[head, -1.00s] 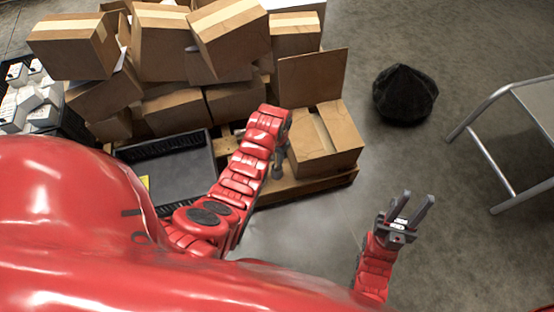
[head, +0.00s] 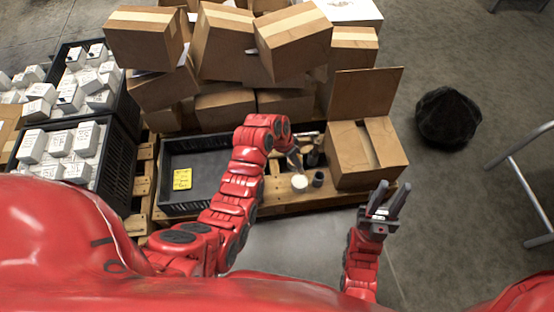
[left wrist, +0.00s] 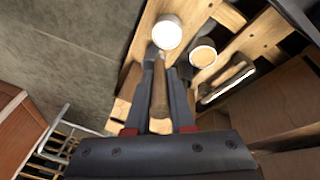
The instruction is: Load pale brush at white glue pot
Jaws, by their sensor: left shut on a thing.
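My left gripper (head: 294,155) is shut on a pale wooden-handled brush (left wrist: 159,96), which points toward the pots in the left wrist view. A white-filled pot (head: 299,183), which looks like the white glue pot, stands on the pallet below the gripper. It also shows in the left wrist view (left wrist: 167,32), just beyond the brush's tip; I cannot tell whether they touch. A dark pot (head: 318,179) stands just right of it; a pot with tan contents shows in the left wrist view (left wrist: 203,52). My right gripper (head: 390,197) is open and empty, right of the pallet.
An empty black tray (head: 200,150) with a yellow label lies left of the left arm. An open carton (head: 350,158) stands right of the pots, with stacked cartons (head: 225,105) behind. Crates of white boxes (head: 108,160) are at left. A black bag (head: 447,118) lies on otherwise open floor.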

